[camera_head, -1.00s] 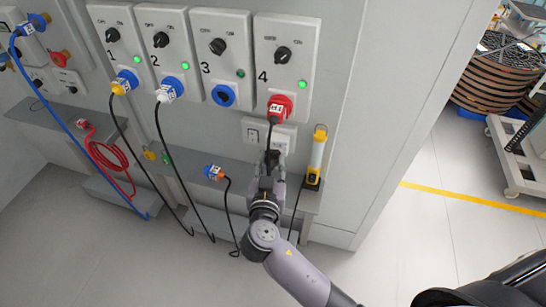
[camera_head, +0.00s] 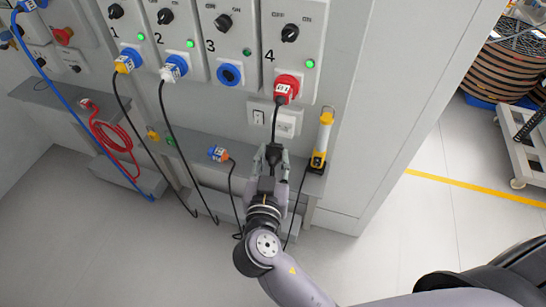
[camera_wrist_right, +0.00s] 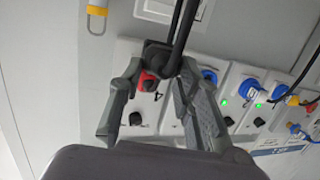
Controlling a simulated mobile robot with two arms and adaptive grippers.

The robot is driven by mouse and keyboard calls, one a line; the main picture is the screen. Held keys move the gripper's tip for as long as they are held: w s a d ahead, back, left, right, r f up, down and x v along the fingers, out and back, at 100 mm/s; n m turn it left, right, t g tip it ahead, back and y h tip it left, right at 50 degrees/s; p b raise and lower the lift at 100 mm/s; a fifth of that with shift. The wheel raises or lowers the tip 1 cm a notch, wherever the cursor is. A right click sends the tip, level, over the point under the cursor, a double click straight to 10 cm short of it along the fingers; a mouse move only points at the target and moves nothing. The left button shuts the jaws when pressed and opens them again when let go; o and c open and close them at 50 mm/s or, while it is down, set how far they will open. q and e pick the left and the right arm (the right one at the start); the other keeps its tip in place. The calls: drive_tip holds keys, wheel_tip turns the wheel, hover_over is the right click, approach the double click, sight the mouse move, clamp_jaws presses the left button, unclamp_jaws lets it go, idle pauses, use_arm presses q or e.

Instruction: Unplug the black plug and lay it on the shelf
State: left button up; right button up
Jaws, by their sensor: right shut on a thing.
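The black plug (camera_head: 274,155) is between the fingers of my right gripper (camera_head: 273,164), below the panel numbered 4. In the right wrist view a black block (camera_wrist_right: 160,57) sits between the fingertips of my right gripper (camera_wrist_right: 158,66), with dark cables running up from it. The plug appears apart from the white socket plate (camera_head: 285,128) on the wall. The grey shelf (camera_head: 187,145) runs along the wall below the panels, partly behind my gripper. My left gripper is not in view.
A red plug (camera_head: 287,83) sits in panel 4; its black cable runs down toward my gripper. Bare shelf shows between connector and gripper.

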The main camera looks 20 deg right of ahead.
clamp_jaws()
drive_tip(key=shift+f+b+v, duration=0.1)
drive_tip(key=shift+b+v, duration=0.25)
drive_tip(key=shift+v, duration=0.45)
drive_tip(key=shift+f+b+v, duration=0.15)
drive_tip(key=shift+b+v, duration=0.15)
drive_tip(key=shift+v, duration=0.5)
idle(0.3)
drive_tip(key=b, duration=0.2)
approach(271, 161)
drive_tip(key=shift+w+a+f, duration=0.15)
drive_tip(key=shift+w+f, duration=0.3)
drive_tip(key=shift+w, duration=0.2)
